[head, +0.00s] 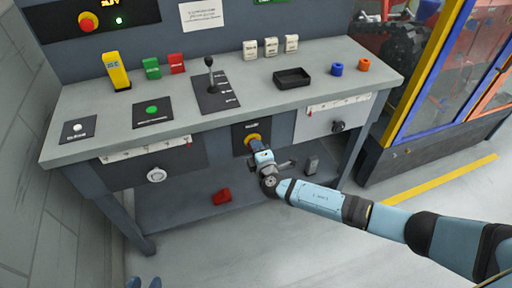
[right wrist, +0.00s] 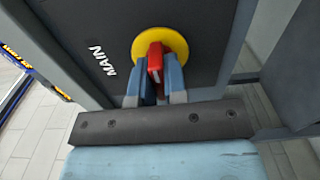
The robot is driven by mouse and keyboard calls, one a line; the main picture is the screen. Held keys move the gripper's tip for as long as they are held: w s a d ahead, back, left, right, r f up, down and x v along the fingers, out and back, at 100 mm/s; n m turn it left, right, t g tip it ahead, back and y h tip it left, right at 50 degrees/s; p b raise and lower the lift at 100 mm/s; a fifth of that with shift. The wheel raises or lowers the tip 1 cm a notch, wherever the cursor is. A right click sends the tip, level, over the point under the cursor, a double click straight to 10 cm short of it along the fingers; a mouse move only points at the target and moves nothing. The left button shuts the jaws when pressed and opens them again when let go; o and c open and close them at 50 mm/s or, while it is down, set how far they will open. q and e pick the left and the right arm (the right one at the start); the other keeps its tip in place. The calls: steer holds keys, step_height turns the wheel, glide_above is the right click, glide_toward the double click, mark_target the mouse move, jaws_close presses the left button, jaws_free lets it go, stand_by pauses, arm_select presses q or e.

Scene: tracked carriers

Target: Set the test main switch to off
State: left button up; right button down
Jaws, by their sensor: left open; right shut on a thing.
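The main switch is a yellow disc (right wrist: 178,46) with a red handle (right wrist: 155,60), on a dark panel marked MAIN below the worktop. In the head view the yellow disc (head: 253,140) shows just beyond my right gripper (head: 257,147). In the right wrist view my right gripper (right wrist: 156,85) is shut on the red handle, one finger on each side. The handle stands roughly upright in that view. No on or off marks are readable.
The grey workbench (head: 130,105) carries a lever (head: 209,75), a black tray (head: 292,78), a yellow device (head: 116,70) and coloured blocks. Drawers with knobs flank the switch panel. A red object (head: 221,196) lies on the lower shelf. The floor in front is clear.

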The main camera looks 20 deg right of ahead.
steer(key=n, duration=0.8)
steer(key=shift+n, duration=0.3)
steer(key=n+p, duration=0.1)
steer(key=n, duration=0.1)
steer(key=shift+r+n, duration=0.1)
steer(key=shift+n, duration=0.3)
steer(key=shift+n+p, duration=0.4)
steer(key=shift+n, duration=0.5)
steer(key=n+p, duration=0.1)
steer(key=n, duration=0.1)
steer(key=shift+n, duration=0.4)
arm_select(q)
steer(key=shift+s+a+r+g, duration=0.2)
steer(key=shift+r+g, duration=0.1)
steer(key=shift+r, duration=0.05)
arm_select(e)
steer(key=shift+n, duration=0.7)
arm_select(q)
steer(key=shift+p, duration=0.3)
steer(key=shift+r, duration=0.15)
